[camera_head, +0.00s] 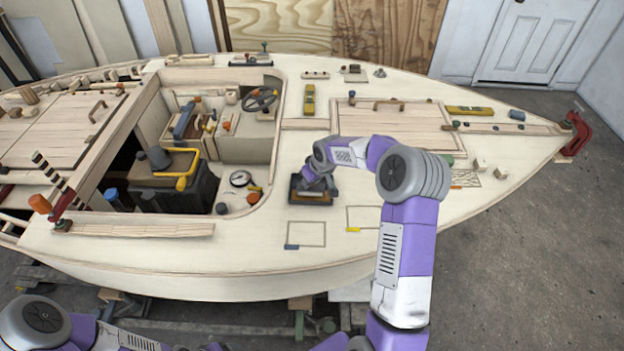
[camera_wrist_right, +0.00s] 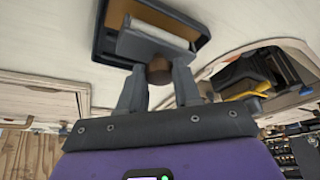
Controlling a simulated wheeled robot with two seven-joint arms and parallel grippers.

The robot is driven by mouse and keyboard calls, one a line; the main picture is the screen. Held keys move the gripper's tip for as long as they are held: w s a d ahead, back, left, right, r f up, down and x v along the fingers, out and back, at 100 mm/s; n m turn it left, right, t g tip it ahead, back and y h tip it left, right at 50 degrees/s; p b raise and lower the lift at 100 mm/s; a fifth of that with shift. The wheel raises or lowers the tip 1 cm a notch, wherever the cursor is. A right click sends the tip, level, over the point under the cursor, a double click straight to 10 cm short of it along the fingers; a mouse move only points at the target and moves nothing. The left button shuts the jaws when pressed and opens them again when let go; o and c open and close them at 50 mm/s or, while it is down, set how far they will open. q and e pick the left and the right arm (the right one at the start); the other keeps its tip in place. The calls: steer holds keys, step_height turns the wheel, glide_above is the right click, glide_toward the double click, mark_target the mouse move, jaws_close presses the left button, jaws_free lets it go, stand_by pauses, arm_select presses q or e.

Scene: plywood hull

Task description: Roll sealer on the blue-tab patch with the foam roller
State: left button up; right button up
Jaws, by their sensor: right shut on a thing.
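The blue-tab patch (camera_head: 305,234) is an outlined rectangle on the near deck, with a blue tab at its lower left corner. It looks pale and bare. The sealer tray (camera_head: 311,198) is dark with amber sealer inside and sits just behind that patch. In the right wrist view the tray (camera_wrist_right: 100,43) shows at the top. My right gripper (camera_wrist_right: 158,84) is shut on the brown handle of the foam roller (camera_wrist_right: 160,31), whose pale roller is over or in the tray; contact with the sealer is unclear. My left gripper is outside the picture.
A yellow-tab patch (camera_head: 364,217) lies right of the blue-tab one, and an orange-tab patch (camera_head: 464,178) farther right. The cockpit with a black toolbox (camera_head: 172,190) opens to the left. A wooden strip (camera_head: 135,230) lies on the deck left of the blue-tab patch.

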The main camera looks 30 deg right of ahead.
steer(key=shift+f+b, duration=0.4)
steer(key=shift+f, duration=0.1)
stand_by(1.7)
steer(key=shift+r+p, duration=2.65)
steer(key=shift+r, duration=1.45)
